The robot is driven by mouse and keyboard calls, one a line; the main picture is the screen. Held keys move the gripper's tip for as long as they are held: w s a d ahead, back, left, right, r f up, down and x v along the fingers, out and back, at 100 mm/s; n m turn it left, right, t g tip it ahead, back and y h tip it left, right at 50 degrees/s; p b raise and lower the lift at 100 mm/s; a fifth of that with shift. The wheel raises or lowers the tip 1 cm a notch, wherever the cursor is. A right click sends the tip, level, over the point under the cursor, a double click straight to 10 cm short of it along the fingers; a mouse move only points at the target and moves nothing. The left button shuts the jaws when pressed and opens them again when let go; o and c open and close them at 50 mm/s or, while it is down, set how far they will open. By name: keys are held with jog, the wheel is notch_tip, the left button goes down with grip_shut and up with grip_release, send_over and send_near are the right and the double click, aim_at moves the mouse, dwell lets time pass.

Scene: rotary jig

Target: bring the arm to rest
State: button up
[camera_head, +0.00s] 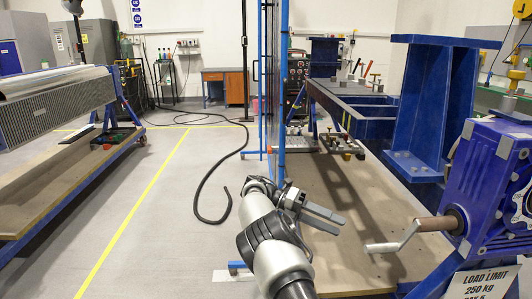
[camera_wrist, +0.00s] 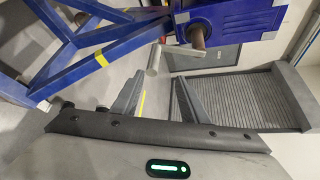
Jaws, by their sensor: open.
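My gripper (camera_head: 325,216) is at the lower middle of the head view, at the end of my arm, with its fingers pointing right. In the wrist view the two grey fingers of my gripper (camera_wrist: 158,85) stand apart with nothing between them. The grey crank handle (camera_head: 393,243) of the rotary jig (camera_head: 490,180) is to the right of my gripper, apart from it. In the wrist view the crank handle (camera_wrist: 154,58) shows beyond the fingertips, below the blue jig housing (camera_wrist: 235,20).
A load limit sign (camera_head: 484,283) hangs below the jig housing. A blue steel frame (camera_head: 365,105) stands behind on the right. A bench with a wooden lower shelf (camera_head: 50,185) is at left. A black cable (camera_head: 200,190) lies on the floor. Floor by the yellow line (camera_head: 150,200) is clear.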

jog(key=s+d+r+m+t+y, duration=0.3)
jog(key=s+r+m+t+y, duration=0.2)
jog(key=s+r+m+y, duration=0.6)
jog(key=s+a+r+m+t+y, duration=0.1)
jog(key=s+a+r+m+t, duration=0.15)
jog(key=s+a+m, duration=0.35)
jog(key=s+a+r+m+t+y+p, duration=0.1)
jog(key=s+m+t, duration=0.2)
jog(key=s+m, duration=0.35)
jog(key=s+a+r+m+t+y, duration=0.15)
jog(key=s+a+m, duration=0.25)
jog(key=s, duration=0.5)
notch_tip(320, 180, up, 26)
jog(key=p, duration=2.6)
jog(key=shift+n+h, duration=0.35)
jog(key=shift+d+r+p, duration=0.1)
jog(key=shift+r+p, duration=0.15)
jog(key=shift+p, duration=0.05)
jog(key=shift+c, duration=1.1)
jog(key=shift+d+f, duration=0.1)
